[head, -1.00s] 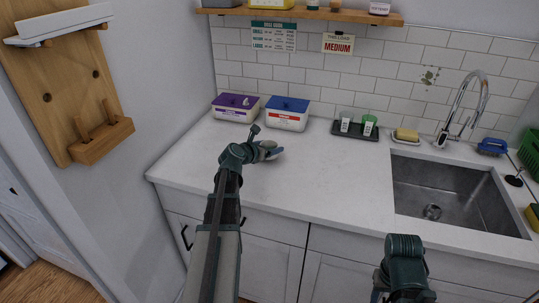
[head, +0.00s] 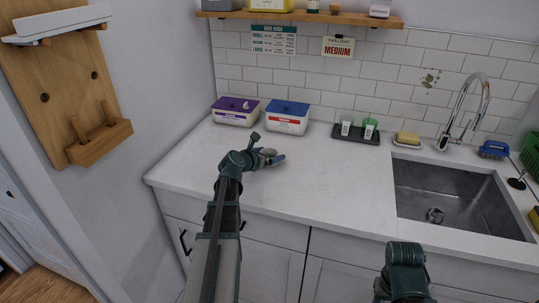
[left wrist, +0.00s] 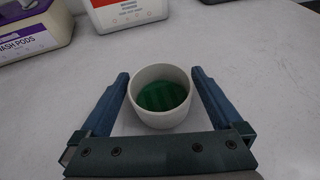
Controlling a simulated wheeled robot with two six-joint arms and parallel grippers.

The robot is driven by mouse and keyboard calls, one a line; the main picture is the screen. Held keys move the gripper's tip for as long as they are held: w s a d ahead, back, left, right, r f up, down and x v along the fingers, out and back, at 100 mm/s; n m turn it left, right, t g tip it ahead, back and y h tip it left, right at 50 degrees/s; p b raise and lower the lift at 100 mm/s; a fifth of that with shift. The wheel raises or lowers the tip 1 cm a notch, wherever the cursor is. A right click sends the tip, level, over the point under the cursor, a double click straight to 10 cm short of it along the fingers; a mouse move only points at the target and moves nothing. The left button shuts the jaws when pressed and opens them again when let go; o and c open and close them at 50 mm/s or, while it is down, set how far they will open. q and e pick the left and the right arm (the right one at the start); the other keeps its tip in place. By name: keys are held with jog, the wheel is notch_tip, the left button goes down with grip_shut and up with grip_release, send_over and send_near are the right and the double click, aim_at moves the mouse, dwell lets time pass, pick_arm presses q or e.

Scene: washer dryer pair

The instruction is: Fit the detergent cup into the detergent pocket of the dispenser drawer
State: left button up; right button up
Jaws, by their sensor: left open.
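A small round off-white cup with green inside (left wrist: 160,98) stands upright on the white counter in the left wrist view. My left gripper (left wrist: 160,95) is open, with one blue finger on each side of the cup. A narrow gap shows between the cup and each finger. In the head view my left gripper (head: 272,158) is low over the counter and largely hides the cup. My right arm shows at the bottom of the head view, but its gripper is out of sight. The dispenser drawer and its detergent pocket are not in view.
A purple-lidded tub (head: 235,112) and a blue-lidded tub (head: 287,118) stand behind the left gripper. A dark tray (head: 352,138) holds a grey cup and a green cup. The sink (head: 455,195) lies right. The counter's middle is clear.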

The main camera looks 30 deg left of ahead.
pick_arm(q)
jog(key=p+v, duration=0.4)
jog(key=v, duration=0.8)
jog(key=shift+r, duration=0.15)
